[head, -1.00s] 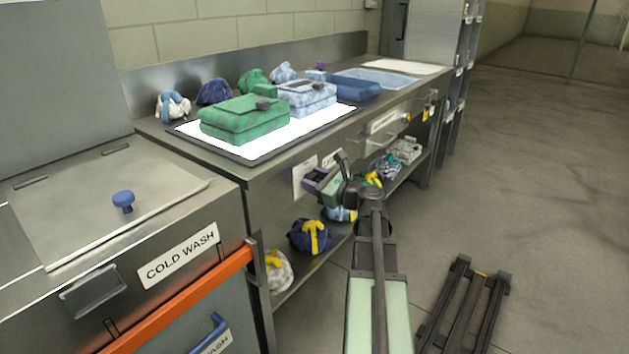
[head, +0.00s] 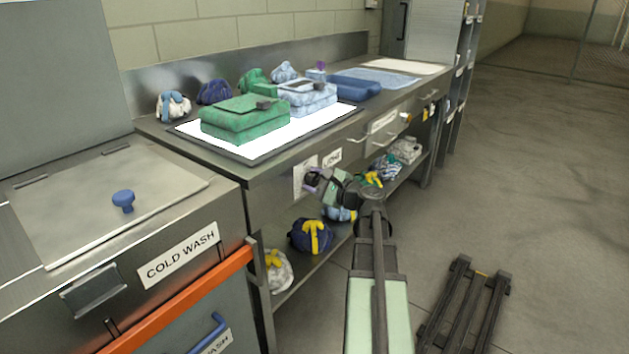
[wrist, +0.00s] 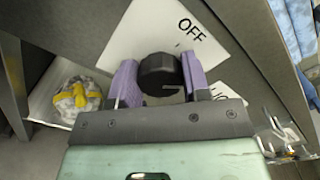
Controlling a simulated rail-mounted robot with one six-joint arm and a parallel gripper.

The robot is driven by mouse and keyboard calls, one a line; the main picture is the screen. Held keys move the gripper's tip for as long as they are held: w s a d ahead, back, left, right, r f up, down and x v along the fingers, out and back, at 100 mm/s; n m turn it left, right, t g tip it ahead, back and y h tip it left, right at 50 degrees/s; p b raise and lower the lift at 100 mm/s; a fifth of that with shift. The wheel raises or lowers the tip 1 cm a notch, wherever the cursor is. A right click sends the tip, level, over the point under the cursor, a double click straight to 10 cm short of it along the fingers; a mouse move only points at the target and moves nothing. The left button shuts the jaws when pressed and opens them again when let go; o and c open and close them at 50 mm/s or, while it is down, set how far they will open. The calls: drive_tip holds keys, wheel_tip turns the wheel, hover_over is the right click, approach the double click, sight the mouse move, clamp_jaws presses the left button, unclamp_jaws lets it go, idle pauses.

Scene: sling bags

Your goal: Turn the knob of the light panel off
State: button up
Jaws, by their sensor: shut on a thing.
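The light panel (head: 305,165) is a bright white panel label plate on the bench front, and in the wrist view the plate (wrist: 180,35) reads "OFF". A round black knob (wrist: 160,76) sits on it, between the two purple fingers of my gripper (wrist: 157,84). The fingers are shut on the knob from both sides. In the head view my gripper (head: 311,181) is against the bench front and largely covers the knob. A lit white surface (head: 320,121) on the bench top glows under a green bag (head: 243,120) and a light blue bag (head: 306,98).
A lower shelf under the bench holds a navy bag (head: 310,236) and a white bag with yellow (head: 275,270). A "COLD WASH" machine (head: 180,255) with an orange rail stands at the left. The floor at the right is open apart from black rails (head: 465,305).

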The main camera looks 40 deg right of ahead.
drive_tip(key=n, duration=0.5)
drive_tip(key=shift+f, duration=0.1)
drive_tip(key=n, duration=0.6)
idle(0.4)
drive_tip(key=o, duration=0.9)
drive_tip(key=shift+o, duration=0.2)
drive_tip(key=v, duration=1.1)
